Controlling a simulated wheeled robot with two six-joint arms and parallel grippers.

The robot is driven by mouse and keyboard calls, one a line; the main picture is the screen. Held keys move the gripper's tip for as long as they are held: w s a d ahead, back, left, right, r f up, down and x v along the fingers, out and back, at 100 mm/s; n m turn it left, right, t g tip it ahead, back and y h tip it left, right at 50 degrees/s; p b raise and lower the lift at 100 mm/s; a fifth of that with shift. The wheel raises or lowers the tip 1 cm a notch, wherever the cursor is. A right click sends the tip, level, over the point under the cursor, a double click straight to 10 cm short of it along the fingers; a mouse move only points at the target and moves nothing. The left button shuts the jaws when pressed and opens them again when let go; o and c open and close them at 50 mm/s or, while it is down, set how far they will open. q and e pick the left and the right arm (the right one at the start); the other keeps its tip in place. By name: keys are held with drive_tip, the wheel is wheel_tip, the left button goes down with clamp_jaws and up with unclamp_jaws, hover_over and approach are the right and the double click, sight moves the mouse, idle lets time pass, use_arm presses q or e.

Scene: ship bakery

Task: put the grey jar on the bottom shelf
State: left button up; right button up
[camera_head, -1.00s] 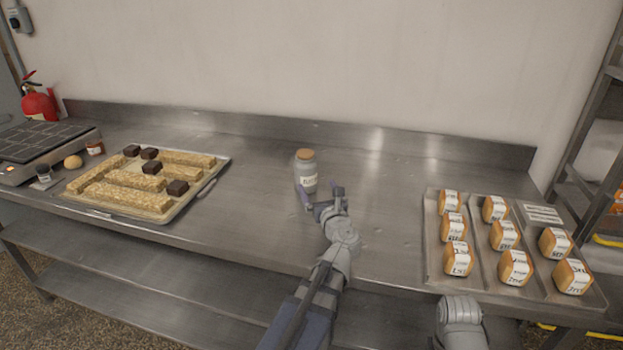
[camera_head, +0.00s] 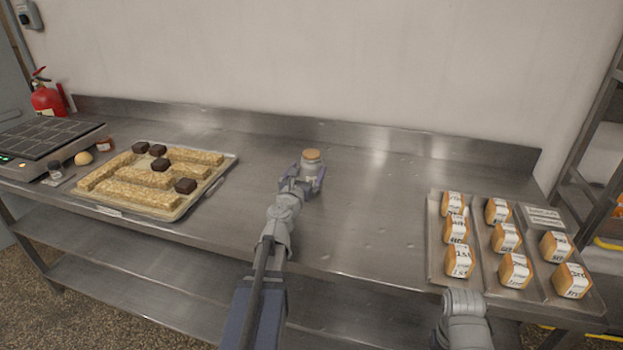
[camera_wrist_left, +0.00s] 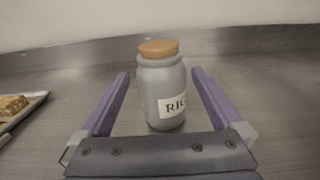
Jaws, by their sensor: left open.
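The grey jar (camera_head: 310,167) stands upright on the steel table, with a tan lid and a white label. In the left wrist view the jar (camera_wrist_left: 162,88) stands between the two purple fingers, with a gap on each side. My left gripper (camera_head: 304,180) is open around the jar; it also shows in the left wrist view (camera_wrist_left: 160,92). The bottom shelf (camera_head: 140,292) is under the table, a steel sheet below a middle shelf (camera_head: 130,250). My right arm shows only as a grey part at the bottom; its fingers are not seen.
A tray (camera_head: 232,158) of oat bars and dark cubes lies left of the jar. A tray (camera_head: 436,262) with several labelled loaves lies at the right. A scale (camera_head: 40,140), a bun (camera_head: 83,158) and small jars stand far left. The table around the jar is clear.

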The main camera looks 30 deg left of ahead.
use_arm(q)
drive_tip(key=shift+f+x, duration=0.2)
drive_tip(key=shift+x, duration=1.8)
drive_tip(key=shift+f+x, duration=0.25)
drive_tip(key=shift+x, duration=1.7)
drive_tip(key=shift+c, duration=0.2)
clamp_jaws()
